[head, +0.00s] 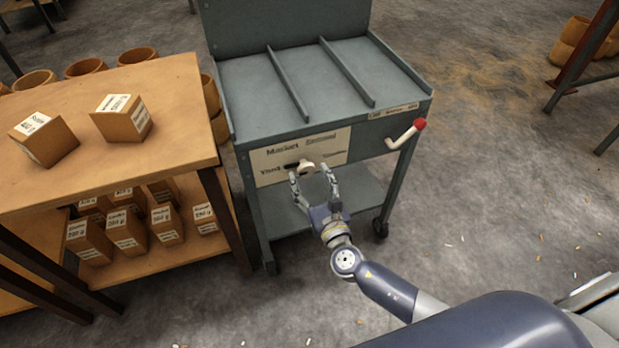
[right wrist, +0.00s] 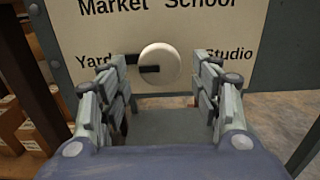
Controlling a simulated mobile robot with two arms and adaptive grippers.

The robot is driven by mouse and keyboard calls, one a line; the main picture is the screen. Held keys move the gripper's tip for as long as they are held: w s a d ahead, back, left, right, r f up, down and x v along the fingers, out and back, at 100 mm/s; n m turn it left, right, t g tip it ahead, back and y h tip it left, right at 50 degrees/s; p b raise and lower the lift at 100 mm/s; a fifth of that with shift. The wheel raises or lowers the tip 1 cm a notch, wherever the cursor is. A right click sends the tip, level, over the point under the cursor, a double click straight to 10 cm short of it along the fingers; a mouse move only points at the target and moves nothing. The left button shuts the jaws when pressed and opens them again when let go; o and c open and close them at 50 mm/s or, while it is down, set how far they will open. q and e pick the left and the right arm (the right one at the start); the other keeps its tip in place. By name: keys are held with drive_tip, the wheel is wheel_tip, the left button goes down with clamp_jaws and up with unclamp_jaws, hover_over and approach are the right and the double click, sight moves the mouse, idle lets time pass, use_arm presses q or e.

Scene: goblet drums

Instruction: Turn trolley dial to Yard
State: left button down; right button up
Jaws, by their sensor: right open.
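The trolley (head: 250,90) is a grey-green metal cart with a pale label plate (head: 337,140) on its front. In the right wrist view the plate (right wrist: 240,25) reads Market and School above, Yard at left and Studio at right. The dial (head: 306,164) is a round cream knob, also central in the right wrist view (right wrist: 165,58). Its dark pointer mark lies to the left, towards Yard. My right gripper (head: 311,178) is open in front of the dial, one finger on each side; I cannot tell whether they touch it. My left gripper is out of view.
A red-tipped crank handle (head: 405,135) sticks out from the trolley's front right. A wooden table (head: 180,90) with labelled boxes (head: 122,118) stands close at the left. The floor to the right is mostly clear.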

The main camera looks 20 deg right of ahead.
drive_tip(key=s, duration=1.1)
drive_tip(key=shift+d, duration=0.2)
drive_tip(key=s+d+f+m+g+h, duration=0.3)
drive_tip(key=d+f+m+g, duration=0.15)
drive_tip(key=f+m, duration=0.4)
drive_tip(key=s+d+f+m+g+h, duration=0.2)
drive_tip(key=s+d+f+m+g, duration=0.25)
drive_tip(key=m, duration=0.65)
drive_tip(key=s+a+f+m+g+y, duration=0.2)
drive_tip(key=s+a+f+m+g, duration=0.1)
drive_tip(key=s+f+m, duration=0.35)
drive_tip(key=s+a+f+m+g+y, duration=0.25)
drive_tip(key=s+f+m, duration=0.25)
drive_tip(key=f+m, duration=0.25)
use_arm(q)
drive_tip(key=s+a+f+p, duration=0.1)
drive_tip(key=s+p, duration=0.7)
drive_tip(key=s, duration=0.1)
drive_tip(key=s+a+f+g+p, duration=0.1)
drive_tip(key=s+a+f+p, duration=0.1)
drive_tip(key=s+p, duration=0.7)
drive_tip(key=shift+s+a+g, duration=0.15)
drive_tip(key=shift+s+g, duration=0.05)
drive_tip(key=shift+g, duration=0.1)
use_arm(e)
drive_tip(key=s+d+f+g, duration=0.2)
drive_tip(key=s, duration=1.6)
drive_tip(key=shift+s+d+m, duration=0.2)
drive_tip(key=shift+s+m, duration=0.1)
drive_tip(key=shift+m, duration=0.05)
